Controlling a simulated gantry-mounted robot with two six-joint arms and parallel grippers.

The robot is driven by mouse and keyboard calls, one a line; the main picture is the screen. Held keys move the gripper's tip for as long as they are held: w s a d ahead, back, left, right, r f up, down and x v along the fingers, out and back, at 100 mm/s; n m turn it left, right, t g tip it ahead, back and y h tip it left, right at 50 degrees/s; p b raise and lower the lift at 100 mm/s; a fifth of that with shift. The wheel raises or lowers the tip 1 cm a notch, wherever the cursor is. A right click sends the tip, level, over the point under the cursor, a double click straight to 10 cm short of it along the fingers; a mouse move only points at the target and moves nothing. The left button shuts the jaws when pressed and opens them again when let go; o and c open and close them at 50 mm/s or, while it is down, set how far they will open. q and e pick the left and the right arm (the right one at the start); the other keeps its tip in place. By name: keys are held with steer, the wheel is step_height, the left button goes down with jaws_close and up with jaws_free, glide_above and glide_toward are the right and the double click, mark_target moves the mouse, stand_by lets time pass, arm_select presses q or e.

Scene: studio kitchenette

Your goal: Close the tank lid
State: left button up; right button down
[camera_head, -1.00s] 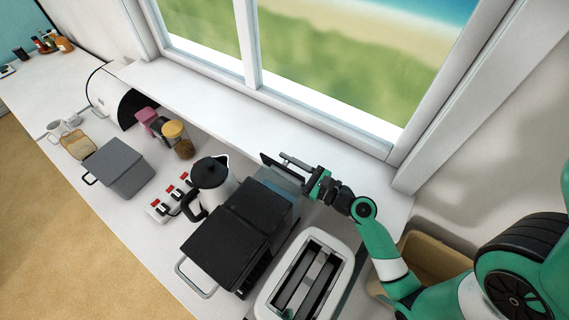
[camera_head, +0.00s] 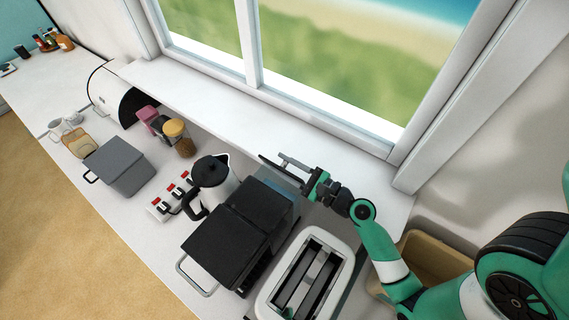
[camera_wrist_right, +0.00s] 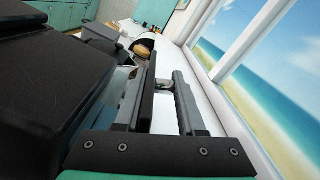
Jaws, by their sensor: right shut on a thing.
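The coffee machine (camera_head: 235,225) is a black box with a bluish clear water tank (camera_head: 288,188) at its back, toward the window. The tank lid (camera_head: 268,162) is a thin dark plate that stands tilted up over the tank, so it is open. My right gripper (camera_head: 289,168) is at the lid, shut on it. In the right wrist view the lid (camera_wrist_right: 148,95) shows as a dark edge between the two fingers, close to the left one. The fingers hide part of the lid and its hinge. My left gripper is not in view.
A kettle (camera_head: 213,180) stands left of the coffee machine and a white toaster (camera_head: 312,275) right of it. A switched power strip (camera_head: 170,197), a grey box with a handle (camera_head: 118,165) and jars (camera_head: 178,138) are farther left. The white window ledge (camera_head: 225,115) is clear.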

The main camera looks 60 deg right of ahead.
steer(key=n, duration=0.1)
steer(key=a+n, duration=0.1)
steer(key=n, duration=0.2)
steer(key=shift+w+a+f+n+b, duration=0.1)
steer(key=shift+a+n+b, duration=0.15)
steer(key=shift+n+b, duration=0.05)
stand_by(0.5)
steer(key=c, duration=0.7)
jaws_free()
